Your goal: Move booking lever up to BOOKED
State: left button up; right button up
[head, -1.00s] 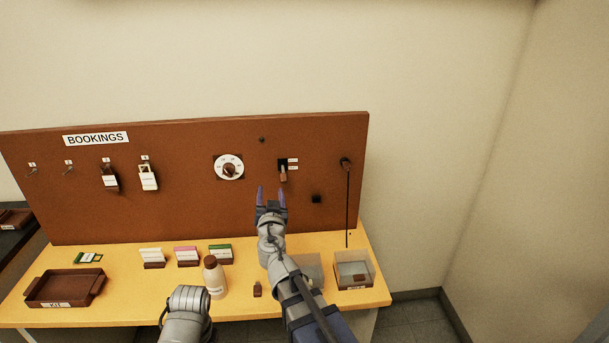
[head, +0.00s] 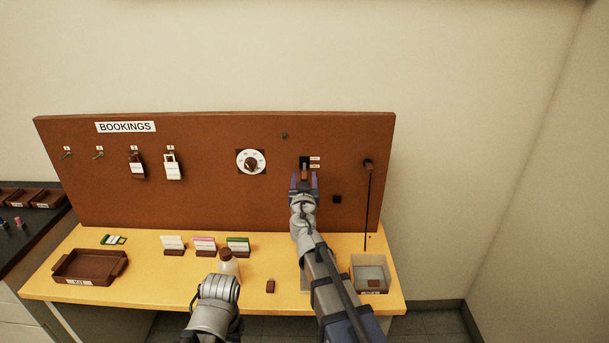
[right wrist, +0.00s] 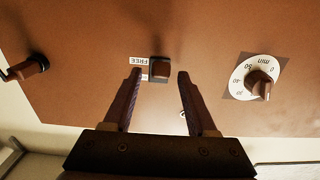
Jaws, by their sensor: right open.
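In the right wrist view, which is upside down, the lever's end (right wrist: 159,70) shows beside the label reading FREE (right wrist: 137,61); the other label is mostly hidden by a finger. My right gripper (head: 303,178) is open, with one finger on each side of the lever. The fingers (right wrist: 160,74) show a gap to it on both sides. My left forearm shows at the bottom, but its gripper does not.
A white dial (head: 251,161) is left of the lever. Card holders, a bottle (head: 228,262) and a clear box (head: 371,272) stand on the yellow table.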

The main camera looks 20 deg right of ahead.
jog(key=shift+x, duration=1.2)
grip_shut()
dwell(0.5)
